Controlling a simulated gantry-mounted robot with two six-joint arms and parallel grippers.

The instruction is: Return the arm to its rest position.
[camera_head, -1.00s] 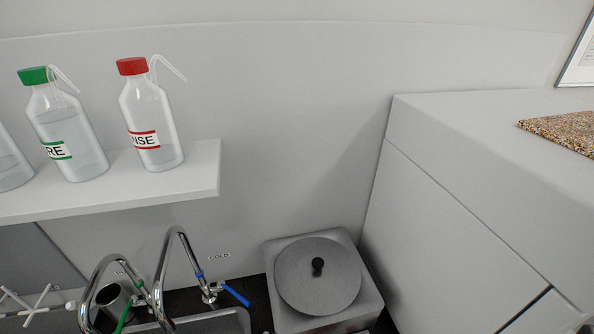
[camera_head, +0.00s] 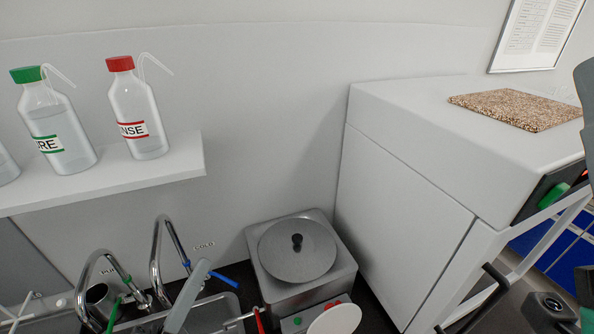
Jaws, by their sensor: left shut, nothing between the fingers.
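A narrow grey piece, the shut fingers of my left gripper (camera_head: 201,266), rises from the bottom edge in front of the sink in the head view. Nothing shows between the fingers. It stands between the right-hand tap (camera_head: 157,255) and the square metal bath, overlapping the sink. The rest of my left arm is below the frame. I do not make out my right gripper.
A metal bath (camera_head: 257,272) with a round lid stands right of the sink. A shelf (camera_head: 150,180) holds wash bottles with green (camera_head: 57,130) and red (camera_head: 137,115) caps. A large white cabinet (camera_head: 400,215) carries a speckled mat (camera_head: 515,108). Dark equipment (camera_head: 548,312) stands lower right.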

